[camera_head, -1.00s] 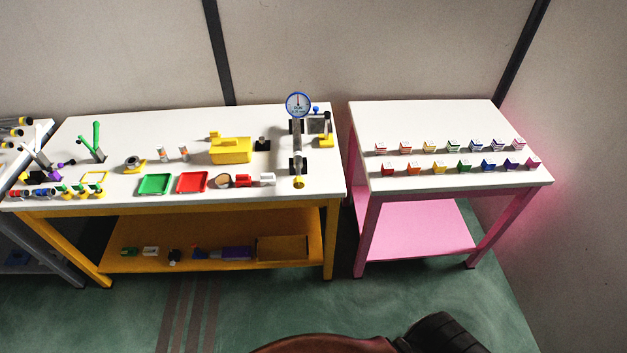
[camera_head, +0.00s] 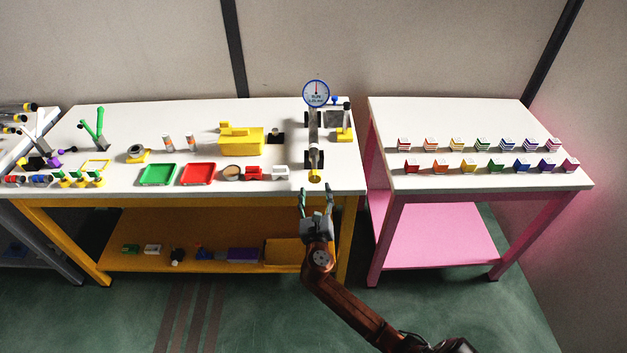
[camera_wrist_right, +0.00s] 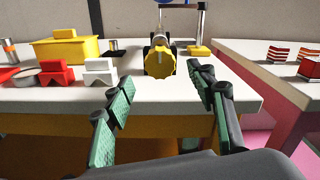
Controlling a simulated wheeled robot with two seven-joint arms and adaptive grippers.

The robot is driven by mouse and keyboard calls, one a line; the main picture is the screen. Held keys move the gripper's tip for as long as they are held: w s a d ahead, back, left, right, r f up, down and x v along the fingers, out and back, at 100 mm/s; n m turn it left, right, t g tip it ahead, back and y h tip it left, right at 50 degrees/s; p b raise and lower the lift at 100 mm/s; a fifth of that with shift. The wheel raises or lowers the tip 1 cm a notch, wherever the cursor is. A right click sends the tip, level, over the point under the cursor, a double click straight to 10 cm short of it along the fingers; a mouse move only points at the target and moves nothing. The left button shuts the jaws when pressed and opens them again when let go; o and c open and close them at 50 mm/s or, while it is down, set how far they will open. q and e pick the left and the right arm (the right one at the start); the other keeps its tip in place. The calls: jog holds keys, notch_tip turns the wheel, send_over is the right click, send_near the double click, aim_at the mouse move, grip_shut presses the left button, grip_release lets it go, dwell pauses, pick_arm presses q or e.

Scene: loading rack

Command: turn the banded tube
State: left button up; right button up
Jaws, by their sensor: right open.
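A grey tube (camera_head: 314,135) lies across black supports near the right end of the white-topped table, pointing toward me. Its near end is a yellow faceted cap (camera_head: 315,176). The tube (camera_wrist_right: 159,42) and cap (camera_wrist_right: 160,63) also show in the right wrist view, straight ahead between the fingers. I cannot make out bands on this tube. My right gripper (camera_head: 316,190) is open and empty at the table's front edge, just short of the cap and apart from it. Its green-padded fingers (camera_wrist_right: 161,88) are spread wide. My left gripper is not in view.
A round dial (camera_head: 316,93) stands above the tube. White (camera_head: 280,173) and red (camera_head: 253,173) blocks sit to its left, with a yellow box (camera_head: 241,141) behind. A pink-legged table (camera_head: 480,118) with striped blocks stands right, across a gap.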

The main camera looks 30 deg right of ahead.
aim_at(315, 180)
jog(key=b+x, duration=0.1)
jog(key=x, duration=0.5)
jog(key=shift+w+d, duration=0.35)
jog(key=shift+w, duration=0.15)
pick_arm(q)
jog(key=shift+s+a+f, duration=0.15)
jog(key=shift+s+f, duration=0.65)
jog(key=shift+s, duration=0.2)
pick_arm(e)
jog(key=shift+c, duration=0.4)
jog(key=c, duration=1.1)
